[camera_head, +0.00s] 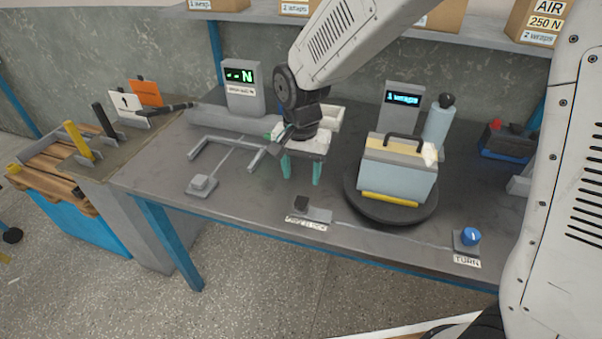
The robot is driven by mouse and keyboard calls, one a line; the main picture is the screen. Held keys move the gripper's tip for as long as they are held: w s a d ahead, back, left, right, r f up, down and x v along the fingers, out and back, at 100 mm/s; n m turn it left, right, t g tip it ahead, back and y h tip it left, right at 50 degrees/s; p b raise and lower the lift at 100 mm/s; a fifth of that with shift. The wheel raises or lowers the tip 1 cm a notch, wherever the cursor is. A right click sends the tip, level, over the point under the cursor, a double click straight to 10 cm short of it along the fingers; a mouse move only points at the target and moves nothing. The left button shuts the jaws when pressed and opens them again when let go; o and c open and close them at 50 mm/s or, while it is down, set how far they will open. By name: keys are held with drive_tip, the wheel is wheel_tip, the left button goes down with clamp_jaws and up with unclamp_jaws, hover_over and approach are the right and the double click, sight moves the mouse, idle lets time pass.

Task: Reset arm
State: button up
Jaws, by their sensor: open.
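My gripper (301,169) hangs over the middle of the grey workbench (255,205), with its two teal fingers apart and pointing down. Nothing shows between the fingers. My white arm reaches in from the upper right and bends down at a dark wrist joint. Right of the gripper, apart from it, a light blue and cream box (396,175) with a dark handle stands on a round black turntable (365,208). A small white tray or bin behind the gripper is partly hidden by it.
A display reading "-- N" (241,78) and one reading "1 wraps" (402,98) stand at the back. A blue bottle (437,128) is behind the box. A blue knob (470,236) labelled "TURN" is at the front right. A grey U-shaped frame (215,149) lies left of the gripper. A shelf with cardboard boxes (541,22) runs above.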

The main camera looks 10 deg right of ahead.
idle(0.3)
drive_tip(key=shift+s+d+n, duration=0.2)
drive_tip(key=shift+s+n, duration=0.2)
drive_tip(key=shift+n, duration=0.1)
drive_tip(key=s+d+r+n, duration=0.2)
drive_tip(key=s+d+r, duration=0.5)
drive_tip(key=s+d, duration=0.2)
drive_tip(key=s+d+r+n+t, duration=0.1)
drive_tip(key=s+d+r, duration=0.7)
drive_tip(key=s, duration=0.5)
drive_tip(key=d, duration=0.2)
drive_tip(key=shift+s+d+r+n, duration=0.2)
drive_tip(key=shift+s+d+n, duration=0.1)
drive_tip(key=shift+n, duration=0.1)
